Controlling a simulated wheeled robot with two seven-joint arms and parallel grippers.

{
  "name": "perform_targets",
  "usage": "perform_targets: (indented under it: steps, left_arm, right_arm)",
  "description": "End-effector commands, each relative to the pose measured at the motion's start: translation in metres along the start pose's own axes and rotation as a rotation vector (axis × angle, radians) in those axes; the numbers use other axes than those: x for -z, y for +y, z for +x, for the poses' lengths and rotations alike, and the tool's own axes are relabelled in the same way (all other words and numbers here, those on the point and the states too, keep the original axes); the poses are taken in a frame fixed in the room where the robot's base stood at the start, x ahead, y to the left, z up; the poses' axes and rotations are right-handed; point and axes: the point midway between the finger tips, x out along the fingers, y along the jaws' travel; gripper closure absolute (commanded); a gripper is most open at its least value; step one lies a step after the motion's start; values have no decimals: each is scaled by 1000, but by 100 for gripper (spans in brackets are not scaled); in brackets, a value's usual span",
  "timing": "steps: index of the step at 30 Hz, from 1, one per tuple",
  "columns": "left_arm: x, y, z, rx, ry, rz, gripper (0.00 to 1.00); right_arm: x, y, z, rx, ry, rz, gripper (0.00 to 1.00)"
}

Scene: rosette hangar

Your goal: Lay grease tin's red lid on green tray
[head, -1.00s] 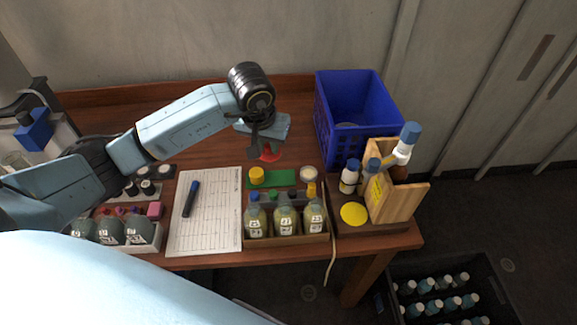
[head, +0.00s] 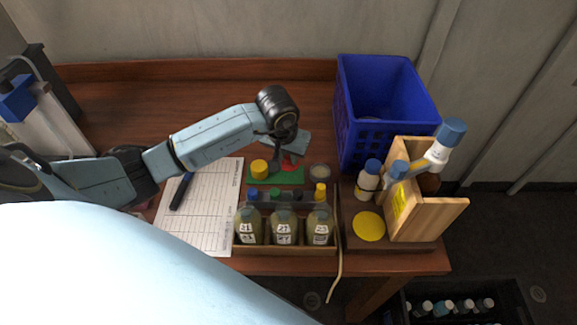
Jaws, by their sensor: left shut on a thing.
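The red lid (head: 289,164) is in my left gripper (head: 289,155), whose jaws are shut on it and partly hide it. The lid is over the back part of the green tray (head: 290,179). I cannot tell whether it touches the tray. A yellow round piece (head: 259,167) sits at the tray's left end. A small round tin with pale contents (head: 319,171), likely the grease tin, stands open just right of the tray. My right gripper is not in view.
A wooden rack of bottles (head: 284,250) stands just in front of the tray. A blue crate (head: 385,100) and a wooden holder with bottles (head: 425,215) stand to the right. A paper sheet with a dark marker (head: 181,190) lies left. The back of the table is clear.

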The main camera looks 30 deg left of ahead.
Motion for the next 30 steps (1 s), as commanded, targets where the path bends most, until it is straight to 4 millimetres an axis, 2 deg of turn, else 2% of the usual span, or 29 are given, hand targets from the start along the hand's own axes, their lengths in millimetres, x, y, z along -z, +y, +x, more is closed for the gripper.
perform_targets:
  steps: [5,12,23,24,28,30]
  left_arm:
    - [-4,0,14,0,-2,-1,100]
    - [-12,0,42,0,-2,-1,100]
    - [-13,-1,46,2,1,2,100]
    - [-12,0,46,1,1,2,76]
    - [-12,0,45,1,1,1,59]
    - [-12,0,45,1,1,1,58]
  right_arm:
    - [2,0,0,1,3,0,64]
    - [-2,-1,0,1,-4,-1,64]
    - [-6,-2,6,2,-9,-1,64]
    - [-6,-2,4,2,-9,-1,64]
    - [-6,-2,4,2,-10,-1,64]
    - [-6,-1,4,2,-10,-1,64]
